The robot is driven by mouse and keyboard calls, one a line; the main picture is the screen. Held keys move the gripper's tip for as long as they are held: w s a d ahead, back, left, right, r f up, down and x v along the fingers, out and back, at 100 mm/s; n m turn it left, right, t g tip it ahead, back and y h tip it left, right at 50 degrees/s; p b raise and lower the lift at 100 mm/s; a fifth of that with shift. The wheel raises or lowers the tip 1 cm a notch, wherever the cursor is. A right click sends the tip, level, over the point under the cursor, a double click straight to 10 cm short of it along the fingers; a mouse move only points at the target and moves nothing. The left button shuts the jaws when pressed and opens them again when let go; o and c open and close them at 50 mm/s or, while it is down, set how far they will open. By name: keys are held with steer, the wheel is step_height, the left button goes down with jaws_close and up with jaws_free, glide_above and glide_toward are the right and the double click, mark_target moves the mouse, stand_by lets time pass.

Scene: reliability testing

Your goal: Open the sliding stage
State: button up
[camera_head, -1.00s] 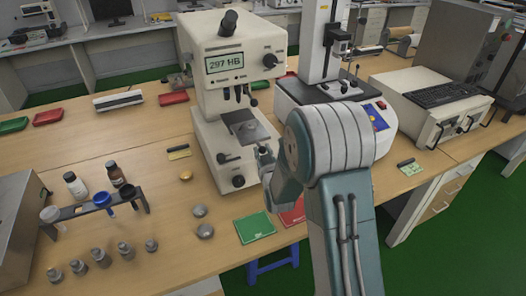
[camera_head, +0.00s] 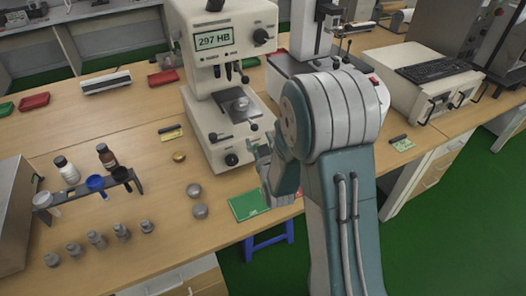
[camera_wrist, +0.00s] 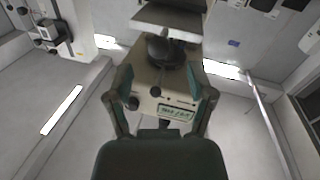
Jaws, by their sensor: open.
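The hardness tester (camera_head: 205,105) is a cream machine with a "297 HB" display, standing on the bench. Its sliding stage (camera_head: 241,112) is a grey plate with a round metal specimen on top, below the test head. My gripper (camera_head: 258,152) is just in front of the tester's base, lower than the stage and to its right, partly hidden by my arm. In the wrist view my gripper (camera_wrist: 162,78) has its fingers spread with nothing held. The tester appears upside down beyond them, and a pale plate (camera_wrist: 168,22), which looks like the stage, is at the top. I cannot tell any contact.
A green card (camera_head: 248,204) lies in front of the tester. Round metal pieces (camera_head: 200,211) and a rack (camera_head: 90,193) with bottles stand left. A second instrument (camera_head: 303,45) stands behind my arm. A low cabinet (camera_head: 425,85) is right.

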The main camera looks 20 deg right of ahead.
steer(key=s, duration=0.6)
steer(key=shift+s, duration=0.25)
steer(key=s+r+m+g, duration=0.1)
steer(key=s+r+g, duration=0.5)
steer(key=r, duration=0.2)
steer(key=s+r+g, duration=0.2)
steer(key=s+g, duration=0.1)
steer(key=s, duration=0.6)
steer(key=s+r+m+g, duration=0.1)
steer(key=s+r+g, duration=0.2)
steer(key=s, duration=0.7)
